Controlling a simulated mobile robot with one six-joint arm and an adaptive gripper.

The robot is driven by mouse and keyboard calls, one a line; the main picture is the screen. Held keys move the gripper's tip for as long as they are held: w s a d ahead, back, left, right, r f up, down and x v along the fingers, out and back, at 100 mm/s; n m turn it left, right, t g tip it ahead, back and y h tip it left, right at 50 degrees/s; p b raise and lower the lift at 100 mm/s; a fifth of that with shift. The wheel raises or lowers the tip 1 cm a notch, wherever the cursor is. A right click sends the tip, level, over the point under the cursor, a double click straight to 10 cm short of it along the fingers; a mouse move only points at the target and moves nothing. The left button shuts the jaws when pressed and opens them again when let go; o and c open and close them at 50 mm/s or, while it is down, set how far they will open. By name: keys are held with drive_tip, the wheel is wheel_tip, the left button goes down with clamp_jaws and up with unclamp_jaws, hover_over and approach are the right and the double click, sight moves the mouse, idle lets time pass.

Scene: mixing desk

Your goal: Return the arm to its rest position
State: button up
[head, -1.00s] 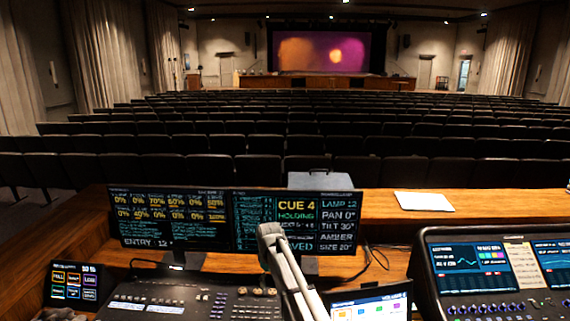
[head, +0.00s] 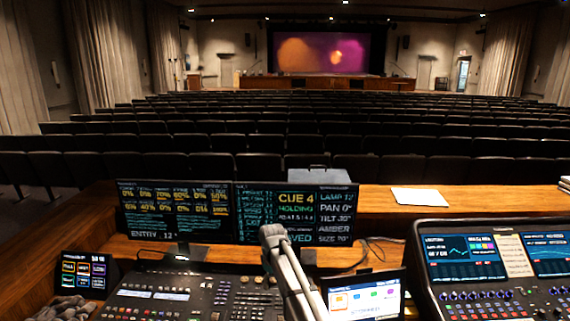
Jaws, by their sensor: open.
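Part of my arm (head: 288,268) rises from the bottom edge in the middle of the head view. It ends at a rounded grey joint in front of the twin monitors. My gripper is not in view, so its place relative to the desk cannot be told. The lighting desk (head: 185,298) with its keys and knobs lies left of the arm. A small tilted touchscreen (head: 363,300) stands just right of the arm, partly hidden by it.
Twin monitors (head: 178,212) stand behind the lighting desk. A mixing console (head: 470,285) fills the right. A small button panel (head: 84,275) and a grey crumpled item (head: 72,309) are at left. Paper (head: 418,197) lies on the ledge, with seat rows (head: 300,145) beyond. Cables trail behind the touchscreen.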

drive_tip(key=s+d+f+m+b, duration=0.1)
drive_tip(key=s+d+m, duration=0.8)
drive_tip(key=s+d, duration=1.2)
drive_tip(key=s, duration=0.4)
drive_tip(key=shift+d+f, duration=0.1)
idle(2.4)
